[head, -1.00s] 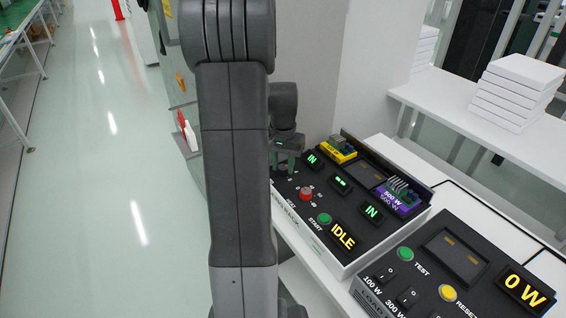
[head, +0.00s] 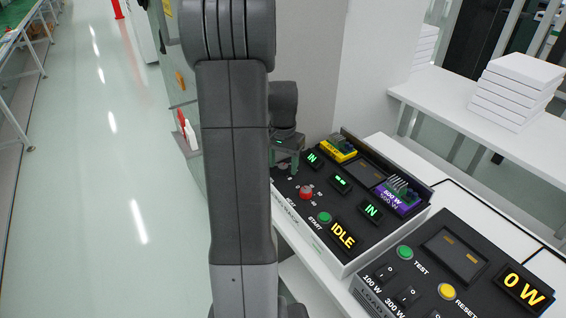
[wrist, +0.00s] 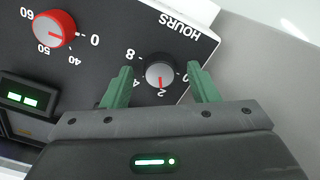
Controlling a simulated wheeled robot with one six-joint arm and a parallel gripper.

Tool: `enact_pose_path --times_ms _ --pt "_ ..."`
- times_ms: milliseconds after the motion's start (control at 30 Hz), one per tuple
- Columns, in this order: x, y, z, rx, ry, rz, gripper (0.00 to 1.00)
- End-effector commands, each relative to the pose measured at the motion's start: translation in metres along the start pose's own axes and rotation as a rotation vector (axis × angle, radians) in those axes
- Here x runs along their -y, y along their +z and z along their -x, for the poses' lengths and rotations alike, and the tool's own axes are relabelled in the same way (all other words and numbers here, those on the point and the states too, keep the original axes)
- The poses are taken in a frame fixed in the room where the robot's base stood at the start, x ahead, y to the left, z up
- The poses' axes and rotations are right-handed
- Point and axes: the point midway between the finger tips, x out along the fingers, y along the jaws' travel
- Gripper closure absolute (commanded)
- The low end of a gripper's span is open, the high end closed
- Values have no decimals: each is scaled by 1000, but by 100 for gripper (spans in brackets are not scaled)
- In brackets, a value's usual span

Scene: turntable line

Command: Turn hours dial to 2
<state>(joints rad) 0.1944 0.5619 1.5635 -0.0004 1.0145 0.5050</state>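The hours dial (wrist: 160,72) is a dark knob with a grey cap, below the word HOURS in the wrist view. Its red pointer line points at or very close to the 2. My gripper (wrist: 162,84) is open, with one green finger on each side of the dial and a visible gap on both sides. Whether the fingertips reach down to the dial's height I cannot tell. In the head view my gripper (head: 285,160) is over the far left end of the black panel (head: 318,206), and the hours dial is hidden there.
A red dial (wrist: 54,28) sits beside the hours dial; it also shows in the head view (head: 306,192). A green START button (head: 324,217) and an IDLE display (head: 342,235) are nearer. The load box (head: 425,285) stands to the right.

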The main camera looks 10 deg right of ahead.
Motion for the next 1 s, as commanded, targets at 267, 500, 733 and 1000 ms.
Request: enact_pose_path --times_ms 267,500,733,1000 --pt "0 0 5 -1 -1 0 46" --pt "0 -1 48 -5 -3 0 46" --pt "0 -1 100 -4 -2 0 46" --pt "0 0 134 -1 -1 0 46"
